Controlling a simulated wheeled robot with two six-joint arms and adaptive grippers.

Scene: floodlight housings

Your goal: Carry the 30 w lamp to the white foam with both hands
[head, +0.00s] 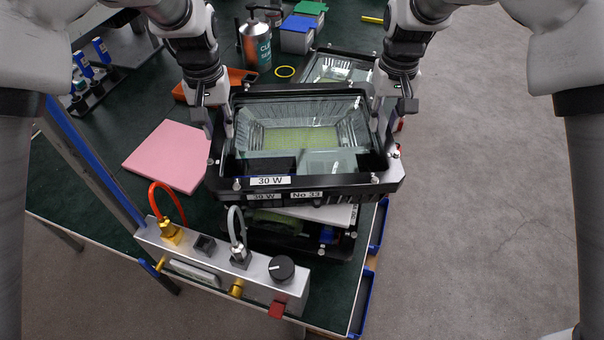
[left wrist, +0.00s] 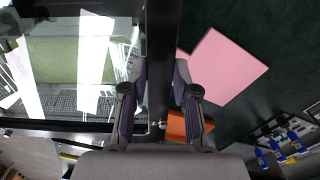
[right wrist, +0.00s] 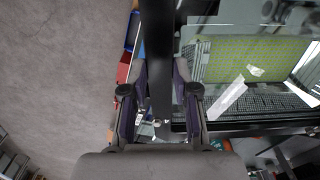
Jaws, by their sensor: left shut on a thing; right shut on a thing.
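The 30 W lamp (head: 300,187) is a black floodlight housing with a glass front, a reflector and a yellow-green LED panel. It is held up above the table in the head view, with labels "30 W" and "No 33" on its near edge. My left gripper (head: 207,112) is shut on its left rim; the rim also shows between the fingers in the left wrist view (left wrist: 160,75). My right gripper (head: 392,104) is shut on its right rim, seen in the right wrist view (right wrist: 158,60). A white slab (head: 318,214), perhaps the white foam, shows partly below the lamp, mostly hidden.
Another housing (head: 290,238) lies under the lamp, and one more (head: 335,67) stands behind it. A pink foam (head: 168,155) lies at left. A metal manifold (head: 225,265) with hoses is at the front edge. A spray can (head: 256,45) stands behind.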

